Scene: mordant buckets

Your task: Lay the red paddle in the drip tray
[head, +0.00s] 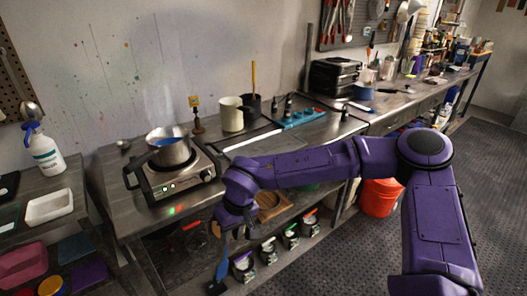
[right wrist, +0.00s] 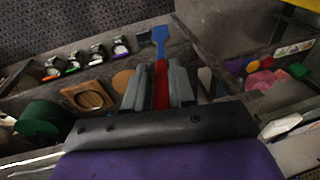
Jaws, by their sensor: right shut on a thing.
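My right gripper (head: 235,236) hangs pointing down in front of the bench in the head view. It is shut on a paddle (right wrist: 161,88), which shows red between the fingers in the right wrist view. A blue flat end sticks out beyond the fingertips, and it also shows below the gripper in the head view (head: 220,272). The paddle hangs in the air, touching nothing that I can see. A shallow white tray (head: 48,207) sits on the left bench; I cannot tell if it is the drip tray. My left gripper is out of view.
A steel pot (head: 168,148) with blue liquid stands on a hot plate (head: 175,182). A cream pot (head: 231,113) and a blue rack (head: 297,119) stand farther back. Several small jars (head: 268,247) line the lower shelf. An orange bucket (head: 379,197) stands on the floor, which is open at right.

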